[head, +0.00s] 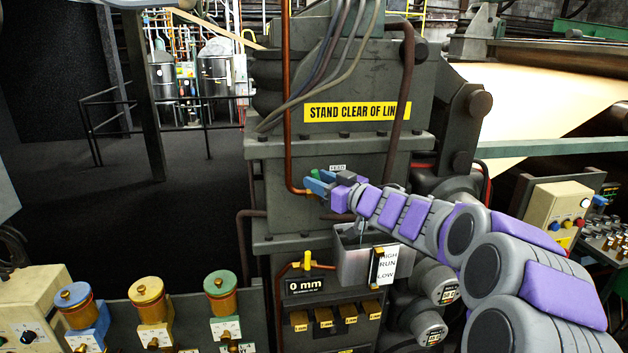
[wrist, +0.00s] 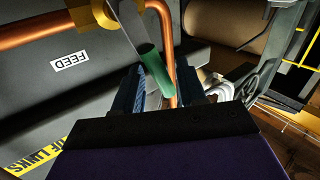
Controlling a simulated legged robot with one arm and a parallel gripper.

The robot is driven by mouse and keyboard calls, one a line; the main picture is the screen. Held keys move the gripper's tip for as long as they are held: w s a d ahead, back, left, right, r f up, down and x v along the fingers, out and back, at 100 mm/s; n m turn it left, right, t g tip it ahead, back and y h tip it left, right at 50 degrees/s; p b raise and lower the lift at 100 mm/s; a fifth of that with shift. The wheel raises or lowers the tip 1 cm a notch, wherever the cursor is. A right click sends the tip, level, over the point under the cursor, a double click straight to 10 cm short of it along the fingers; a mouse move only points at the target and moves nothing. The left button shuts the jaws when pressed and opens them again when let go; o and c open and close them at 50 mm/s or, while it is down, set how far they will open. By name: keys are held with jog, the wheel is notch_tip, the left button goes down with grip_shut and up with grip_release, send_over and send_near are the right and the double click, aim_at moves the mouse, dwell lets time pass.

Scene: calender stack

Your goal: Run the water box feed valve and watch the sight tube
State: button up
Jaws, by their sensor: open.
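The feed valve's green handle (wrist: 152,70) is at the end of a grey lever, on a brass fitting in a copper pipe. It also shows in the head view (head: 314,174), partly hidden by my gripper (head: 318,182). In the wrist view my gripper (wrist: 158,76) is open, with the handle between its two blue fingers; I cannot tell whether either touches it. The white FEED label (wrist: 69,62) is on the grey panel. The grey water box (head: 355,262) stands below my gripper. The sight tube's card (head: 387,264) reads HIGH, RUN, LOW; the water level is too small to read.
A yellow-handled valve (head: 307,261) sits above a 0 mm display (head: 303,285). The copper feed pipe (head: 287,100) runs down left of my gripper. Colored canisters (head: 149,299) stand at lower left. A sheet roll (head: 540,95) is at right. Open floor lies left.

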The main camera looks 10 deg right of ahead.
jog(key=shift+w+d+r, duration=0.1)
jog(key=shift+w+d, duration=0.1)
jog(key=shift+d, duration=0.4)
jog(key=shift+w+d, duration=0.2)
jog(key=shift+d, duration=0.4)
jog(key=shift+w+a, duration=0.25)
jog(key=shift+a, duration=0.95)
jog(key=c, duration=0.4)
jog(key=shift+c, duration=0.6)
jog(key=shift+d, duration=0.2)
jog(key=shift+c, duration=0.7)
jog(key=shift+s+d, duration=0.1)
jog(key=shift+d, duration=0.4)
grip_shut()
jog(key=shift+a, duration=0.1)
